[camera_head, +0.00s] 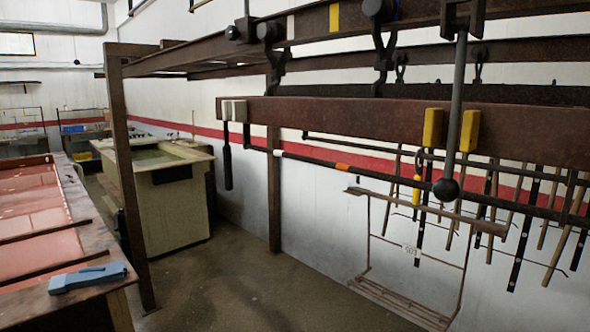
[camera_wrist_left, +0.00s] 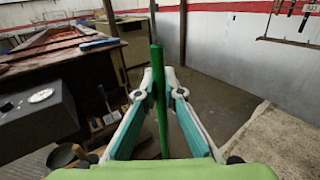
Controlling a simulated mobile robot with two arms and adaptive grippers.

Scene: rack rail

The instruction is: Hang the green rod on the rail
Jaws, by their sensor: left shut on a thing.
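In the left wrist view my left gripper (camera_wrist_left: 158,78) is shut on the green rod (camera_wrist_left: 160,125), which stands close to upright between its two fingers. A darker green upright piece shows beside the rod's upper end; I cannot tell how it joins. In the head view a thin dark rail (camera_head: 310,160) with white and orange bands runs below a rusty beam (camera_head: 330,115), sloping down to the right. Neither gripper nor the green rod shows in the head view, so their distance from the rail cannot be told.
Several dark and wooden rods hang at the right around the rail. A wire frame (camera_head: 366,240) hangs below it. A vertical grey bar with a ball end (camera_head: 446,188) stands before the rail. A table (camera_head: 50,230) with a blue object (camera_head: 88,277) is at left. The middle floor is clear.

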